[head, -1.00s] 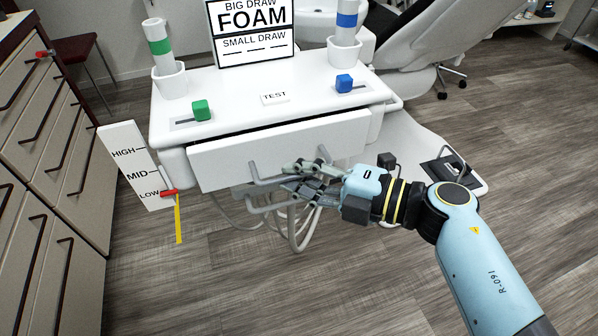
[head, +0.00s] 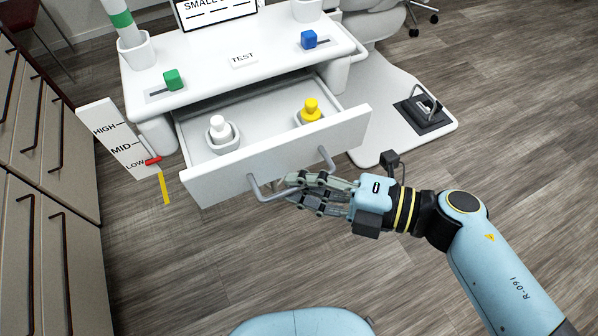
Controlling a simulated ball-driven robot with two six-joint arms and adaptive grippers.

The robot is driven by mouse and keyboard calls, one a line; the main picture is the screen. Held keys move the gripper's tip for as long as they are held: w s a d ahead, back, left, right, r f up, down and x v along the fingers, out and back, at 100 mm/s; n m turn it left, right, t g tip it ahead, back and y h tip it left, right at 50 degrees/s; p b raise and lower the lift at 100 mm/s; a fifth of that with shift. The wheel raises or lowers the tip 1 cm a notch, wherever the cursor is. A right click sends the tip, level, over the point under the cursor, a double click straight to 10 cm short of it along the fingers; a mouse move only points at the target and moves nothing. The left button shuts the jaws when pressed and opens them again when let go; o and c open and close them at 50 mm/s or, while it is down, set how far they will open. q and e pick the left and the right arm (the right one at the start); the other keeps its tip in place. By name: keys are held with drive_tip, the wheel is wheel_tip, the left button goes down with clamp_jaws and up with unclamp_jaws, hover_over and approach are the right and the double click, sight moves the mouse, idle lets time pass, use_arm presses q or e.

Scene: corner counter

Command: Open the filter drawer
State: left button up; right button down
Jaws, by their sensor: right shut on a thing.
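The white filter drawer (head: 232,173) under the white unit is pulled out, its inside showing. It holds a white-topped filter (head: 219,131) at the left and a yellow one (head: 311,110) at the right, each in a white cup. The grey bar handle (head: 266,190) runs across the drawer's front. My right gripper (head: 298,188) is shut on the handle, its fingers around the bar and hiding part of it. My left gripper is not in view.
The white unit top carries a green slider (head: 173,79), a blue slider (head: 308,39) and a TEST label (head: 242,58). A HIGH-MID-LOW board (head: 118,139) stands left of the drawer. Cabinets line the left side. A foot pedal (head: 424,113) lies at right. Open floor lies in front.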

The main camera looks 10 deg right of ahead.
drive_tip(key=c, duration=1.4)
unclamp_jaws()
drive_tip(key=shift+r, duration=0.1)
drive_tip(key=v, duration=1.2)
drive_tip(key=shift+w, duration=0.1)
